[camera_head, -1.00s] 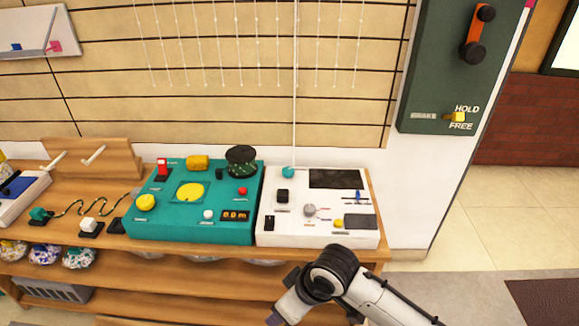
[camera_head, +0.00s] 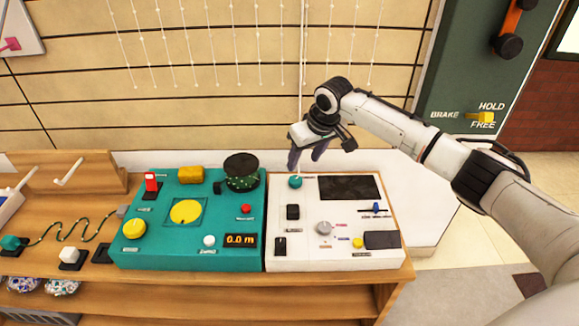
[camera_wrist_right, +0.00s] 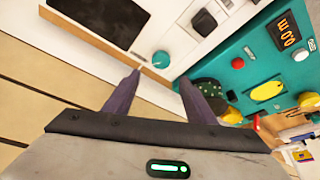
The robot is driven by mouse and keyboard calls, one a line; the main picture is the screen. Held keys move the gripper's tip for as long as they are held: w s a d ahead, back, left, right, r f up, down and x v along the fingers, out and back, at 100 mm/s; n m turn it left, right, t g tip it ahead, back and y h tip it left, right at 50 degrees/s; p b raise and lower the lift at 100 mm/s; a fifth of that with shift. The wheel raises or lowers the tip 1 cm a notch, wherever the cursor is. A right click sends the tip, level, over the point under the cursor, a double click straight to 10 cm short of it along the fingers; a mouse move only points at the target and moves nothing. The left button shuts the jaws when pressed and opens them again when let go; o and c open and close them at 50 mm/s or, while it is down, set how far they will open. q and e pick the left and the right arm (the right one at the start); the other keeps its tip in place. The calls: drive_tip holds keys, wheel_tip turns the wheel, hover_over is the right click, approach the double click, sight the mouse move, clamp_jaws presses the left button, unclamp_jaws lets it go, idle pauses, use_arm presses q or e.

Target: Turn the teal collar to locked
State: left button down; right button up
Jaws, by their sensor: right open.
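The teal collar (camera_head: 295,182) is a small round piece at the back left corner of the white panel (camera_head: 285,255). A thin upright white rod (camera_head: 303,50) rises from beside it. In the right wrist view the collar (camera_wrist_right: 162,59) appears just beyond and between my fingertips. My right gripper (camera_head: 306,158) is open and empty, pointing down above the collar, with a gap between them. Whether the collar's marking reads locked cannot be made out. My left gripper is not in view.
A teal console (camera_head: 150,258) with a yellow dial, knobs and a dark dotted cylinder (camera_head: 242,172) stands left of the white panel. Both rest on a wooden bench (camera_head: 340,277). A green wall board (camera_head: 450,90) with a brake lever is at right. Strings hang at the back.

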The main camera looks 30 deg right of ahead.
approach(296, 179)
drive_tip(key=shift+b+x, duration=0.4)
drive_tip(key=shift+x, duration=0.75)
drive_tip(key=b+x, duration=0.1)
drive_tip(key=x, duration=0.3)
drive_tip(key=shift+s+a, duration=0.1)
drive_tip(key=shift+w+f, duration=0.25)
drive_tip(key=shift+f, duration=0.3)
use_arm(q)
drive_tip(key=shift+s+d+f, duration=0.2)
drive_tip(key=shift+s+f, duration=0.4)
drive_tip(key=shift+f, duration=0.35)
use_arm(e)
drive_tip(key=shift+w+f, duration=0.1)
drive_tip(key=c, duration=1)
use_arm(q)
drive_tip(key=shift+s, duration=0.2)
use_arm(e)
drive_tip(key=shift+c, duration=0.2)
